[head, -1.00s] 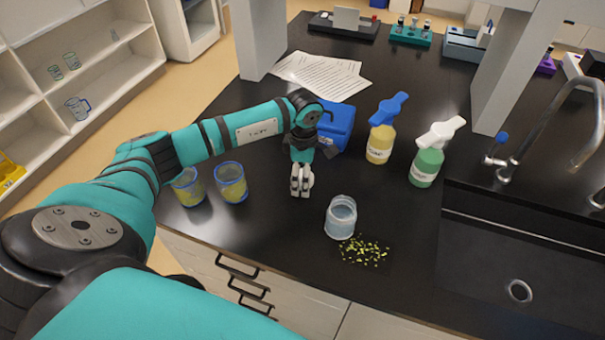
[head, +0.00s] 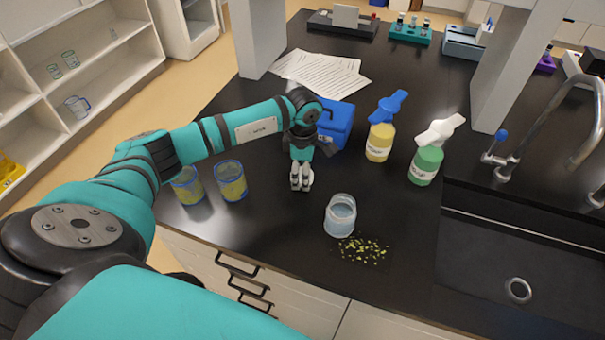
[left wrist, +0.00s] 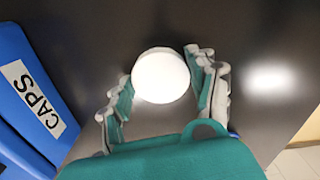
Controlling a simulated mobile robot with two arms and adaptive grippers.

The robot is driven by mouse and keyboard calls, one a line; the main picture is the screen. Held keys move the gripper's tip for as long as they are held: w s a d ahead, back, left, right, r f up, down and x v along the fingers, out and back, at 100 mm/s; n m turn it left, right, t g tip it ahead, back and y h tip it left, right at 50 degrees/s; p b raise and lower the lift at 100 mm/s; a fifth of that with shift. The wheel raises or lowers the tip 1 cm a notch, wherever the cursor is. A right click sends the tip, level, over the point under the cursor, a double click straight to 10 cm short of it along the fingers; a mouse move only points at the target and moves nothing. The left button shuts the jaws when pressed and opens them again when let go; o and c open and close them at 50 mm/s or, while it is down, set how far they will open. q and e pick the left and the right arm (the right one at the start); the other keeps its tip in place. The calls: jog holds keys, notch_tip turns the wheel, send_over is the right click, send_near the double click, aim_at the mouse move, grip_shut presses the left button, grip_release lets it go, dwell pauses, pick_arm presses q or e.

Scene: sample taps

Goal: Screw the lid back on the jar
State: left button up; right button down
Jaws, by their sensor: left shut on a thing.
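In the head view the fingers mostly hide the lid. My right gripper is in neither view.
Yellow-green bits (head: 363,250) lie in front of the jar. Two blue-rimmed beakers (head: 231,181) stand left of the gripper. A blue CAPS box (head: 338,124) is behind it. Yellow (head: 380,142) and green (head: 426,164) bottles stand right, before the sink (head: 520,265).

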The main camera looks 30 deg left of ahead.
aim_at(341, 215)
pick_arm(q)
notch_tip(341, 215, up, 10)
jog(key=b, duration=0.3)
dwell(0.3)
jog(key=s+d+r+m, duration=0.1)
jog(key=s+d+m, duration=1.2)
jog(key=m, duration=1)
jog(key=shift+s, duration=0.95)
